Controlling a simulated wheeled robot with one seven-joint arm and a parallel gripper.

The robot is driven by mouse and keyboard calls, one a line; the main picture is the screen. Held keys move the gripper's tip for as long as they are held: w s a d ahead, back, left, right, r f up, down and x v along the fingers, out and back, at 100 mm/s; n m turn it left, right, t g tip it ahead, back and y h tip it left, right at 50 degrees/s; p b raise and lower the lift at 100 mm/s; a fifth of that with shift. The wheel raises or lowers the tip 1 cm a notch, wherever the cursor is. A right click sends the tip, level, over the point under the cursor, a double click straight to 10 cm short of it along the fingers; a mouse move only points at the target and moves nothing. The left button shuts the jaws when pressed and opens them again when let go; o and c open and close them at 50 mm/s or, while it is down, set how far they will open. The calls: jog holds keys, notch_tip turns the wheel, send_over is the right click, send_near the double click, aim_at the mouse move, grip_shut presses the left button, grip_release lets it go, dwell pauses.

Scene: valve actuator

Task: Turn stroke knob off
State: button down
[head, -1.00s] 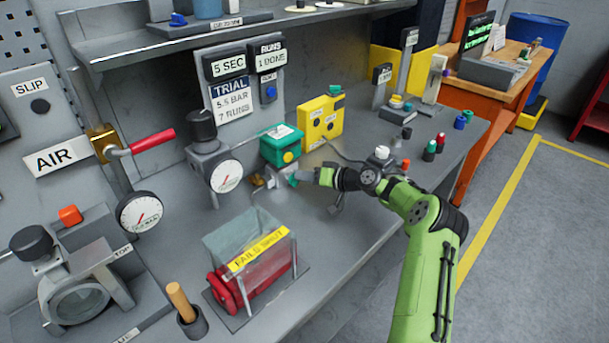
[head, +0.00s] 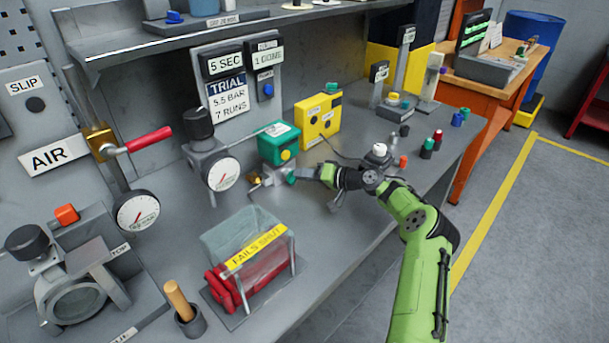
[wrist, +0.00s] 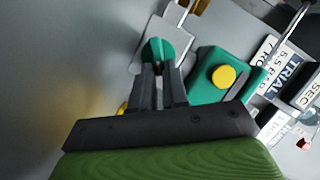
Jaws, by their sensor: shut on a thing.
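The stroke knob appears to be the small green knob (wrist: 158,50) on a grey metal body; no label on it can be read. My gripper (wrist: 160,68) is shut on this green knob in the wrist view, with one dark finger on each side. In the head view my gripper (head: 312,174) reaches in from the right at bench height, and the green knob (head: 291,177) shows at its tip. A green box with a yellow button (wrist: 223,76) sits just right of the fingers in the wrist view; the box also shows in the head view (head: 276,144).
A yellow box (head: 318,120) stands behind my gripper. A round gauge (head: 222,174) is to its left. A clear cover labelled FAILS SHUT (head: 257,247) stands in front. Small coloured knobs (head: 428,147) stand on the bench to the right. The bench's front right is clear.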

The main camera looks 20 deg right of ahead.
jog(key=c, duration=1.1)
grip_release()
jog(key=shift+c, duration=0.2)
jog(key=p+v, duration=0.1)
jog(key=v, duration=1.4)
jog(key=shift+s+d+r+p, duration=0.15)
jog(key=shift+s+p, duration=0.2)
jog(key=shift+p, duration=0.05)
jog(key=shift+c, duration=0.3)
